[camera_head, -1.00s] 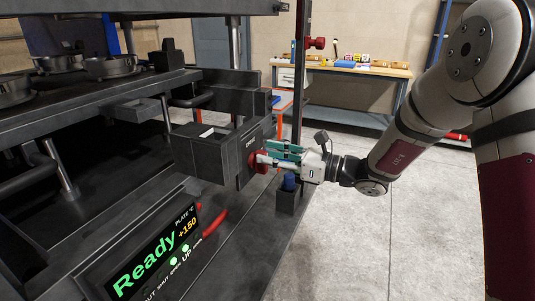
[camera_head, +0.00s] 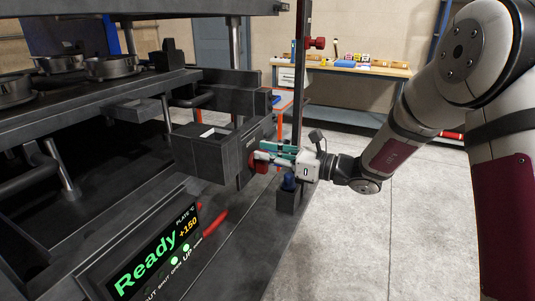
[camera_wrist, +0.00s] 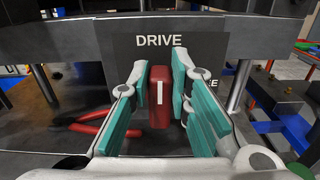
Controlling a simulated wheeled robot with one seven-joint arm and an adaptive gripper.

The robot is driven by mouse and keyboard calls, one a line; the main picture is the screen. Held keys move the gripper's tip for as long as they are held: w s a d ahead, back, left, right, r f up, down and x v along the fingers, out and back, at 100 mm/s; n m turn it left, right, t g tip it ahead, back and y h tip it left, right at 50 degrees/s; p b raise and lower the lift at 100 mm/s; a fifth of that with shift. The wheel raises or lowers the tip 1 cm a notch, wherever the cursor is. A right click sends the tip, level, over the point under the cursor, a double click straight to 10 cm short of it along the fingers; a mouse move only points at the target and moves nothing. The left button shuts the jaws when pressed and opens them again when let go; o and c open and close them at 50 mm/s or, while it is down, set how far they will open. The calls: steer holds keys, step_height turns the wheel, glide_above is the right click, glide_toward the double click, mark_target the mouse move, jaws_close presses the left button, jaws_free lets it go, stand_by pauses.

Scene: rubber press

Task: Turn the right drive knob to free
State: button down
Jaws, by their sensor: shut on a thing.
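The red drive knob (camera_wrist: 159,97) sits on a dark panel (camera_wrist: 205,48) marked DRIVE in the wrist view. Its white pointer line stands about upright. In the head view the knob (camera_head: 258,164) shows on the side of the dark drive box (camera_head: 205,152). My gripper (camera_wrist: 162,100) has its teal-padded fingers on either side of the knob and is shut on it. A second label right of the knob is mostly hidden by a finger; only a final E shows.
Red handles (camera_head: 214,222) lie near the display (camera_head: 155,262), which reads Ready and +150. A workbench (camera_head: 345,70) is far behind. Open floor lies to the right.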

steer(key=m+p, duration=0.1)
steer(key=m, duration=0.2)
steer(key=w+m+p, duration=0.1)
steer(key=m, duration=0.1)
steer(key=m+p, duration=0.2)
steer(key=m, duration=0.1)
steer(key=shift+w+d+f+m, duration=0.3)
steer(key=shift+w+d+f, duration=0.1)
steer(key=shift+w+d+f+m+p, duration=0.1)
steer(key=shift+w+f+m+p, duration=0.2)
steer(key=shift+m, duration=1.2)
steer(key=shift+s+a+f+m+p, duration=0.1)
steer(key=shift+f+m, duration=0.3)
steer(key=shift+m, duration=1.1)
steer(key=shift+w+d+f+m+p, duration=0.1)
steer(key=shift+w+f+m+p, duration=0.2)
steer(key=shift+m, duration=1.2)
steer(key=shift+s+f, duration=0.1)
steer(key=c, duration=1.5)
jaws_free()
